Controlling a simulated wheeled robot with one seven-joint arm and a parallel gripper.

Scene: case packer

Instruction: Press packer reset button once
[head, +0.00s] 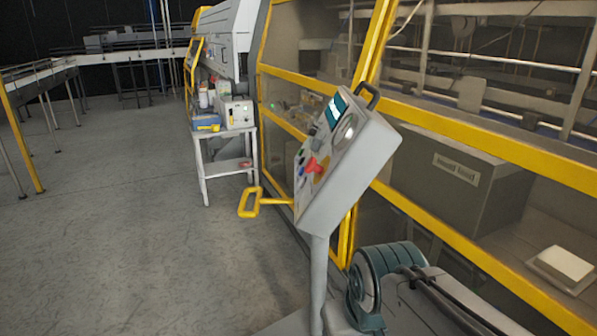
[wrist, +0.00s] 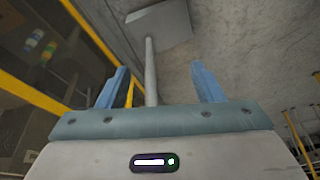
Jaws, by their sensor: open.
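The packer's control panel (head: 345,165) is a light grey tilted box on a post (head: 318,270), seen edge-on in the head view. Its face carries a teal screen (head: 337,108), a red knob (head: 312,166) and small buttons, one of them blue (head: 301,171). I cannot tell which is the reset button. In the wrist view my gripper (wrist: 160,78) is open and empty, its two blue fingers apart. A grey post (wrist: 151,70) with a plate at its end shows beyond and between the fingers. The panel face is not visible there, and the head view does not show my gripper.
The yellow-framed packer guard (head: 475,135) stands behind and right of the panel. A small table (head: 220,135) with bottles and boxes stands further back. The floor to the left is open, with conveyors (head: 40,75) beyond.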

